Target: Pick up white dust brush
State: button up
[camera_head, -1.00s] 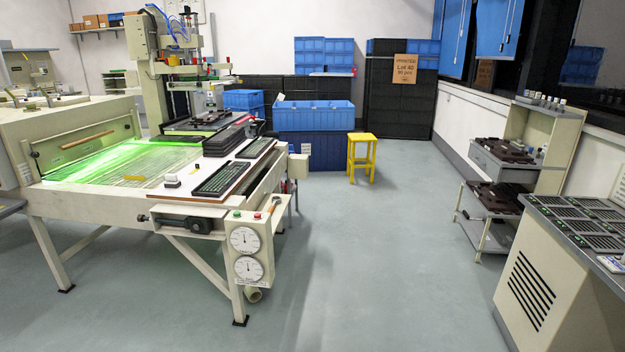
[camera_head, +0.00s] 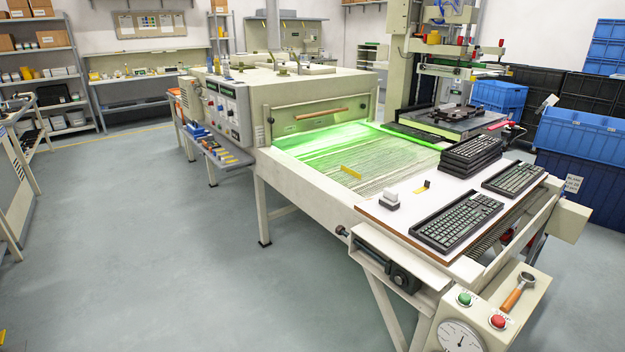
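A small white block-shaped item with a greyer lower part (camera_head: 390,199), which looks like the white dust brush, sits on the white worktop (camera_head: 420,192) at the conveyor machine's near end. It is left of the keyboard (camera_head: 457,221); its bristles are too small to make out. My gripper is not in view, so whether it is open or shut does not show.
The machine (camera_head: 310,120) with its green-lit belt fills the middle. A stack of dark keyboards (camera_head: 471,154) and another keyboard (camera_head: 514,179) share the worktop. An orange-handled tool (camera_head: 518,292) lies near the buttons. The floor (camera_head: 190,265) at left is clear.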

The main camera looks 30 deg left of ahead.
aim_at(389, 199)
jog(key=i+j+u, duration=0.25)
jog(key=i+u, duration=0.65)
jog(key=i, duration=0.2)
jog(key=i+l+u, duration=0.15)
jog(key=i+u, duration=0.3)
jog(key=i, duration=0.15)
